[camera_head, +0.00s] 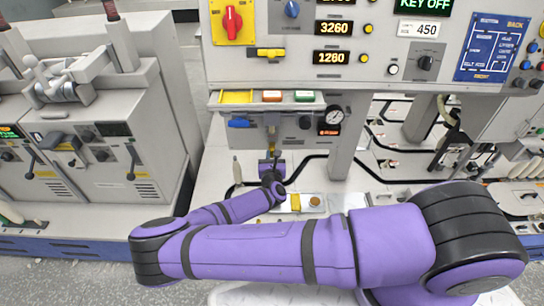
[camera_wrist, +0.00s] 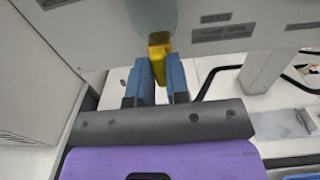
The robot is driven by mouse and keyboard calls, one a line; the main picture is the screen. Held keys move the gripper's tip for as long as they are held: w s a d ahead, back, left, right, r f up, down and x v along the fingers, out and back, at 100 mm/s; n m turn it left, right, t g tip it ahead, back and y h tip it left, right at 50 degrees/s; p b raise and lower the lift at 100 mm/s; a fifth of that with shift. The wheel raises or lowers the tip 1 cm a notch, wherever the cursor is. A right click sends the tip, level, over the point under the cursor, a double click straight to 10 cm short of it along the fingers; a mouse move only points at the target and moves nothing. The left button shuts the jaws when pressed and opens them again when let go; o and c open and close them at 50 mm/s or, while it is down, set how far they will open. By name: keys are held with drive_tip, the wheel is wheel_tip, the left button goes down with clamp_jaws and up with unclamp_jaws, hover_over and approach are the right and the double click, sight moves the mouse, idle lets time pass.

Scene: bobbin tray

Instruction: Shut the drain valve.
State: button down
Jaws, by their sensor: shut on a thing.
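The drain valve shows as a yellow handle (camera_wrist: 159,48) under a light panel in the wrist view, below a dark label that seems to read DRAIN. In the head view a small yellow piece (camera_head: 271,150) hangs below the panel at the same spot. My gripper (camera_wrist: 161,78) has its two blue fingers on either side of the handle and is shut on it. In the head view my gripper (camera_head: 271,165) is small and partly hidden by my wrist. The valve's body is mostly hidden, and I cannot tell its setting.
A shelf with a yellow tray (camera_head: 236,97) and a pressure gauge (camera_head: 334,115) are close by the valve. A blue handle (camera_head: 239,123) sticks out to its left. A grey machine (camera_head: 75,150) stands at left, and a panel post (camera_head: 348,140) at right.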

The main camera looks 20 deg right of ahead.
drive_tip(key=shift+n, duration=0.3)
drive_tip(key=n, duration=0.4)
drive_tip(key=shift+a+f, duration=0.1)
drive_tip(key=n, duration=0.4)
drive_tip(key=shift+n, duration=0.3)
drive_tip(key=n, duration=0.4)
drive_tip(key=shift+a+f, duration=0.1)
drive_tip(key=shift+f+n, duration=0.1)
drive_tip(key=shift+n, duration=2.1)
drive_tip(key=c, duration=1.1)
unclamp_jaws()
